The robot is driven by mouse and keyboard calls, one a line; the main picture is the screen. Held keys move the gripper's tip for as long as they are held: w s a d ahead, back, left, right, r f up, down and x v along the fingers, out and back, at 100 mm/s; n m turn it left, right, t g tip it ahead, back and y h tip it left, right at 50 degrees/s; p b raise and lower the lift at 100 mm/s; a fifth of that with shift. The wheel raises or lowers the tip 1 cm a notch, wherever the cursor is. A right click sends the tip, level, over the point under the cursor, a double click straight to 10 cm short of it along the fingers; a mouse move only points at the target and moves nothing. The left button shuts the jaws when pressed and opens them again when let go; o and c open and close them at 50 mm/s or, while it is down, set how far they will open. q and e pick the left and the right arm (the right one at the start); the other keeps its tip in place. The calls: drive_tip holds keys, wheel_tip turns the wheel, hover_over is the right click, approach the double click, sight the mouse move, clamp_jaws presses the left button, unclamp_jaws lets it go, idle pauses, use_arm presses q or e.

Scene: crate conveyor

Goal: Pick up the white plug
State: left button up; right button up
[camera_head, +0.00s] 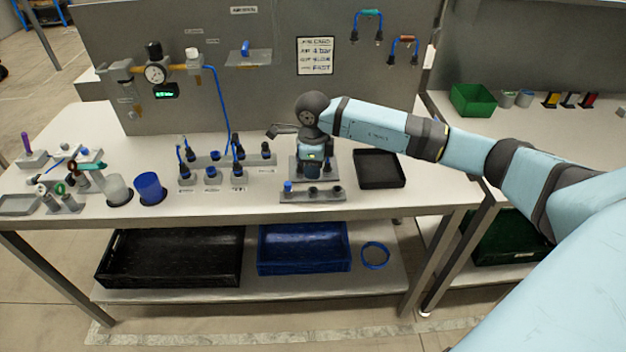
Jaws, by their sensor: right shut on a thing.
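My right gripper (312,172) points down over a grey block (329,176) on the white workbench, right of the middle. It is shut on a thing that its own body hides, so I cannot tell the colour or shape. I cannot make out a white plug anywhere on the bench. A small grey rack (324,196) just in front of the gripper holds a blue plug (288,186) at its left end and two dark pieces to the right. My left gripper is not in view.
A black tray (380,168) lies right of the gripper. Blue-and-black fittings on a grey manifold (224,162) stand to its left, with a blue hose rising to the panel. A blue cup (149,187) and a pale cup (117,189) stand further left. Bins sit on the shelf below.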

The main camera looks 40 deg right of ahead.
wheel_tip(320, 180, up, 14)
drive_tip(key=shift+r+b, duration=0.2)
drive_tip(key=shift+b, duration=0.2)
